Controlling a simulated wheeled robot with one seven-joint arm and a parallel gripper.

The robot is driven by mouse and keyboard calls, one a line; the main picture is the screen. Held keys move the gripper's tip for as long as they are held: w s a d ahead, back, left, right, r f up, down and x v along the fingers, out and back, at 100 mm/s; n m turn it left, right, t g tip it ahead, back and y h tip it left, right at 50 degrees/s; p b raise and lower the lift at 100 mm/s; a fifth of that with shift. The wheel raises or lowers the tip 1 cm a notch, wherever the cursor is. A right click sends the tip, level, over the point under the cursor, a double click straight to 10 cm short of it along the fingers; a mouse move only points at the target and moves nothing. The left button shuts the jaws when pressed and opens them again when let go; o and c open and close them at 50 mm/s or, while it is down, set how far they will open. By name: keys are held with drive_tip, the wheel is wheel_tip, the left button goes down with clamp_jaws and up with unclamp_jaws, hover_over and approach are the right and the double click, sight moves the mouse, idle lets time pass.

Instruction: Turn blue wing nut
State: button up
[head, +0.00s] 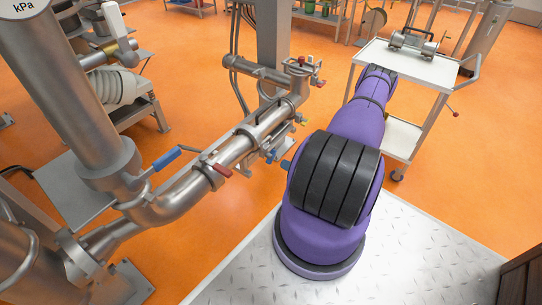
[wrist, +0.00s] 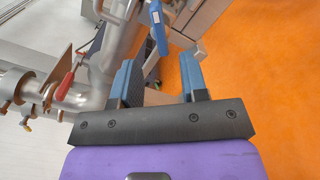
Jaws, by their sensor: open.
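A small blue wing nut (head: 271,156) sits on the lower side of the slanted steel pipe in the head view, just left of my purple arm. I cannot make it out in the wrist view. My gripper (wrist: 158,80) shows in the wrist view with its two blue fingers apart and nothing between them. In the head view my gripper is mostly hidden behind my arm; a small blue piece at the arm's left edge may be a fingertip.
The steel pipe (head: 237,148) carries a blue lever (head: 166,158) and a red lever (head: 222,170). In the wrist view, a blue handle (wrist: 158,30) lies beyond the fingers and a red lever (wrist: 66,83) is at left. A white cart (head: 412,62) stands behind my arm.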

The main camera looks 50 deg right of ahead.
sight(271, 155)
drive_tip(key=w, duration=0.8)
drive_tip(key=shift+w+a, duration=0.15)
drive_tip(key=shift+a, duration=0.15)
drive_tip(key=shift+c, duration=0.2)
drive_tip(key=c, duration=0.6)
